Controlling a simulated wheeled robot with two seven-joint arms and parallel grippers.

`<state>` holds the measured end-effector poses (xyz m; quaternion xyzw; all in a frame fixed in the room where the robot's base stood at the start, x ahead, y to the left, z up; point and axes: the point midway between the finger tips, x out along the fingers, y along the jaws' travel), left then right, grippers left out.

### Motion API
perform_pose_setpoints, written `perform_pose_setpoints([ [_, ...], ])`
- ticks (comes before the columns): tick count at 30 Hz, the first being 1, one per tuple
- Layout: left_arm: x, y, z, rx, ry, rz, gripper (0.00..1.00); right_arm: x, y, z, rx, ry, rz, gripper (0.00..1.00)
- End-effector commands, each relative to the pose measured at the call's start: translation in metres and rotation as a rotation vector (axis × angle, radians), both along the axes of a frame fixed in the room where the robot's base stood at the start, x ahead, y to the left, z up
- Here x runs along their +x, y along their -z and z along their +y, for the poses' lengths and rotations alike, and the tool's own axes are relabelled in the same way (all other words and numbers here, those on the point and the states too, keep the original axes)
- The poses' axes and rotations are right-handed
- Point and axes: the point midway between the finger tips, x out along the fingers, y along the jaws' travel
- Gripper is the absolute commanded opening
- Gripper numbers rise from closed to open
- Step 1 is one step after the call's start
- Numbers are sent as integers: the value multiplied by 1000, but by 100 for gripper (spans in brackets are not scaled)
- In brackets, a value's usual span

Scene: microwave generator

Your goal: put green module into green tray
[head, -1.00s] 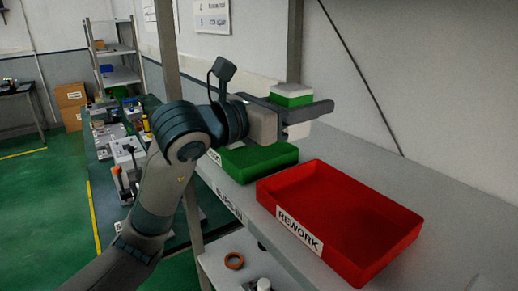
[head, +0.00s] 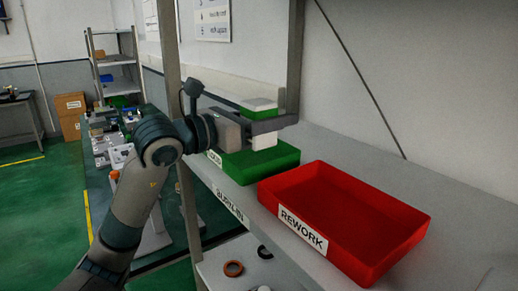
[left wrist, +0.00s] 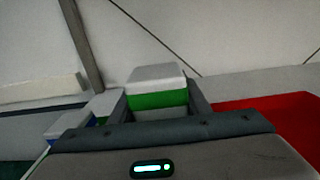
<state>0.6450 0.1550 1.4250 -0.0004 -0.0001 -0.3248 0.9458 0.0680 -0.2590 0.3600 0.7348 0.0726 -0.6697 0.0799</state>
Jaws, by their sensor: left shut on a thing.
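The green module (head: 259,113), a white block with a green band under its top, is upright between the fingers of my left gripper (head: 266,127). The gripper is shut on it. It also shows in the left wrist view (left wrist: 158,94), its lower part hidden by the gripper. The green tray (head: 262,166) stands on the shelf, directly below the module in the head view. The module's bottom overlaps the tray's far part there; I cannot tell whether it touches. My right gripper is not in view.
A red tray (head: 400,246) labelled REWORK stands on the shelf right of the green tray and looks empty. A metal post (head: 291,60) rises behind the gripper. White-topped green (left wrist: 103,104) and blue (left wrist: 68,126) things show left in the wrist view.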

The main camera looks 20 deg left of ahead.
Motion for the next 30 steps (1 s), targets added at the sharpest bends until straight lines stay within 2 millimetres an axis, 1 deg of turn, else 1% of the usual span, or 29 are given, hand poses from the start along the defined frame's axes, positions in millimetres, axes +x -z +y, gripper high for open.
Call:
perform_pose_setpoints([
  [1, 5, 11, 10, 2, -4, 2, 14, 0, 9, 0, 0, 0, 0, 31],
  [3, 10, 17, 20, 0, -4, 1, 14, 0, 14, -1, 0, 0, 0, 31],
  [6, 16, 23, 30, 0, -2, 0, 14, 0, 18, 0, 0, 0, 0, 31],
  [9, 18, 25, 36, 0, 0, 0, 14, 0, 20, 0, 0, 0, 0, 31],
  [21, 19, 27, 37, 0, 1, -1, 14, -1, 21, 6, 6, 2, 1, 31],
  [23, 19, 31, 37, -1, 1, -1, 14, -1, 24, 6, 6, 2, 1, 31],
  [30, 19, 61, 37, 1, 0, 1, 14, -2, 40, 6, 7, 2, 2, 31],
])
